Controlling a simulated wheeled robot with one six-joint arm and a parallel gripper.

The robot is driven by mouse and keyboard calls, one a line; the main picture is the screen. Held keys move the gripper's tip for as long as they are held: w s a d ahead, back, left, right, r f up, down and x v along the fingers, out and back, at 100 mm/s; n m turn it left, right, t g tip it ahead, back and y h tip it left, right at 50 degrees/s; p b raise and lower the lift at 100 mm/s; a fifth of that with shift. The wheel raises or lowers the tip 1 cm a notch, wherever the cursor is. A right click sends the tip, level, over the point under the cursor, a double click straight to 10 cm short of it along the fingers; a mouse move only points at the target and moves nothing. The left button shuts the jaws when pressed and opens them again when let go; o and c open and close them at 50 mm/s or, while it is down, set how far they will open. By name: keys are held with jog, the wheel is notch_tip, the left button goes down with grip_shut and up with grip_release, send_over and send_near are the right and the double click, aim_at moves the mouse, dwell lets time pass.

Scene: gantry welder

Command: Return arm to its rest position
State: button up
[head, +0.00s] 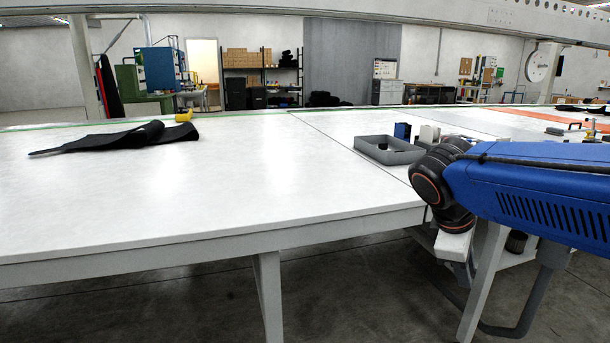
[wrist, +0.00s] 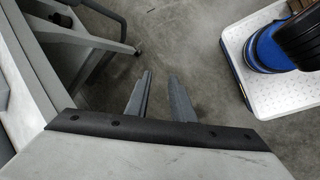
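My gripper (wrist: 161,82) shows in the wrist view with its two grey fingers apart and bare floor visible between them. It is open and holds nothing. It points down towards the concrete floor. In the head view my blue arm (head: 540,190) with black joints reaches in from the right, in front of the table's near edge. The fingers cannot be made out there.
A long white table (head: 200,205) stands close to my arm. On it are black cloth (head: 120,137), a yellow object (head: 184,115), a grey open tray (head: 388,150) and a small blue box (head: 402,131). Grey framework (wrist: 95,45) is left of the fingers in the wrist view.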

jog(key=s+a+f+m+t+y, duration=0.2)
jog(key=s+f+m+y, duration=0.3)
jog(key=s+f+m, duration=0.4)
jog(key=shift+s+a+f+m+t, duration=0.3)
jog(key=shift+s+a+m, duration=0.45)
jog(key=shift+s, duration=0.7)
